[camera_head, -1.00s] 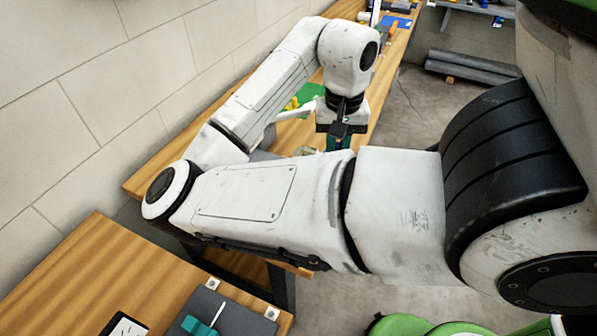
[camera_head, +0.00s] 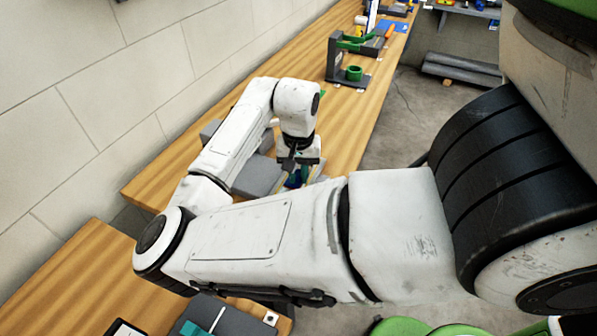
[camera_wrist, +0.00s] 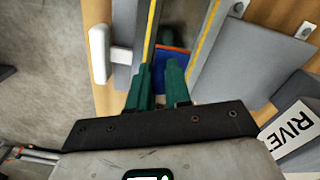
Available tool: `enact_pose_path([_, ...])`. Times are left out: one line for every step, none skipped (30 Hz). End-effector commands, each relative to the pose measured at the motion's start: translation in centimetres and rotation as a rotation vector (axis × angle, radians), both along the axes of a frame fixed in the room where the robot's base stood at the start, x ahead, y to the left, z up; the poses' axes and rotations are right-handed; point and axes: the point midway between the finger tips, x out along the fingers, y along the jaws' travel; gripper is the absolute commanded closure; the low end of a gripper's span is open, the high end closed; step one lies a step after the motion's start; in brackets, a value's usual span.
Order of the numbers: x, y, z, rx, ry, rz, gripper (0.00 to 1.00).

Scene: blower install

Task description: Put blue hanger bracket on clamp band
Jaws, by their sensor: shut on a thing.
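My gripper (camera_wrist: 160,82), with dark green fingers, points down over the wooden bench in the wrist view. The fingers are close together with a blue piece (camera_wrist: 178,62), taken as the blue hanger bracket, showing at their tips. An orange edge borders it, and the fingers hide part of it. In the head view my gripper (camera_head: 298,172) is low over the bench beside a grey block, with a bit of blue below it.
Grey blocks (camera_head: 258,177) lie close left of my gripper. The wrist view shows grey panels with yellow strips, a white handle (camera_wrist: 99,52) and a "RIVE…" label (camera_wrist: 296,127). Bare bench (camera_head: 285,70) lies between.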

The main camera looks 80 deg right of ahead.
Motion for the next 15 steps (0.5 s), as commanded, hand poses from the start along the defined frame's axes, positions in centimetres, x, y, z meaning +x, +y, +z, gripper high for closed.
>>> enact_pose_path([0.01,-0.01,0.00,-0.001,0.000,0.000,1.00])
enact_pose_path([0.01,-0.01,0.01,-0.001,0.000,0.000,1.00])
enact_pose_path([0.00,-0.01,0.01,-0.001,0.000,0.000,1.00])
enact_pose_path([0.00,-0.02,0.02,-0.001,0.000,0.000,1.00])
enact_pose_path([-0.01,-0.02,0.02,-0.001,0.000,0.001,1.00])
enact_pose_path([-0.01,-0.01,-0.02,-0.001,0.000,0.001,1.00])
enact_pose_path([-0.02,-0.01,-0.09,-0.001,0.001,0.001,1.00])
enact_pose_path([-0.02,-0.01,-0.18,-0.001,0.001,0.001,1.00])
enact_pose_path([-0.02,-0.02,-0.31,-0.001,0.001,0.001,1.00])
enact_pose_path([-0.02,-0.02,-0.32,-0.001,0.000,0.001,0.81])
enact_pose_path([-0.01,-0.02,-0.27,-0.001,0.000,0.001,0.78])
enact_pose_path([-0.01,-0.02,-0.26,-0.001,0.000,0.001,0.74])
enact_pose_path([-0.01,-0.02,-0.26,-0.001,0.000,0.001,0.71])
enact_pose_path([-0.01,-0.02,-0.26,-0.001,0.000,0.001,0.69])
enact_pose_path([-0.01,-0.02,-0.25,-0.001,0.000,0.001,0.65])
